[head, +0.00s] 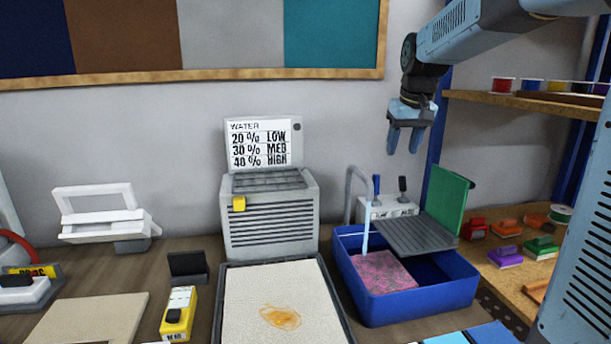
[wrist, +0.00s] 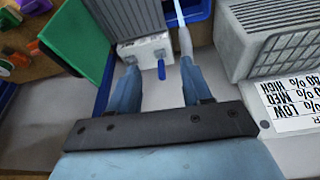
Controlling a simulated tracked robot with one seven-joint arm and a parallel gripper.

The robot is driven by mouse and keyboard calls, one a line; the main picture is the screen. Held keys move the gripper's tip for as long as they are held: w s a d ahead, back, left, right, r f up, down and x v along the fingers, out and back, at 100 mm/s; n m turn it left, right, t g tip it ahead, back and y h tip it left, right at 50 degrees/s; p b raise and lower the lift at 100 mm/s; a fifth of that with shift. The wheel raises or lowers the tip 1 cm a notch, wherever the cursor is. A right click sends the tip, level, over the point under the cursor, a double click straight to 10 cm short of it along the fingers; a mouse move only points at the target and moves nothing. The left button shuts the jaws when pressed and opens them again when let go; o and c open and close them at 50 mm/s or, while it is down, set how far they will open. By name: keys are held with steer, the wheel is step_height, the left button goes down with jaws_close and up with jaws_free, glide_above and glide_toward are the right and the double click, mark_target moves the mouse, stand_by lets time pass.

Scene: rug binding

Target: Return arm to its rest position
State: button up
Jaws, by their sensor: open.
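My arm (head: 470,35) reaches in from the upper right in the head view. My gripper (head: 405,138) hangs with its fingers pointing down, in the air against the wall, above the faucet and the blue basin. Its two blue fingers are apart with nothing between them. In the wrist view my gripper (wrist: 155,90) shows the same gap, with the white faucet base and its blue handle beyond it.
Below stands a blue basin (head: 405,308) with a pink sponge-like piece (head: 383,270), running water and a grey grate (head: 415,236). A green panel (head: 447,196) rises at right. A grey machine (head: 268,222) with a water sign stands left. Shelves (head: 520,101) hold spools at right.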

steer(key=s+f+t, duration=0.1)
steer(key=s+f, duration=0.2)
steer(key=s, duration=1.1)
steer(key=s+f+m, duration=0.1)
steer(key=s+f, duration=0.3)
steer(key=s, duration=1)
steer(key=shift+s+f+t, duration=0.15)
steer(key=shift+f+t, duration=0.15)
steer(key=shift+t, duration=0.1)
stand_by(4.8)
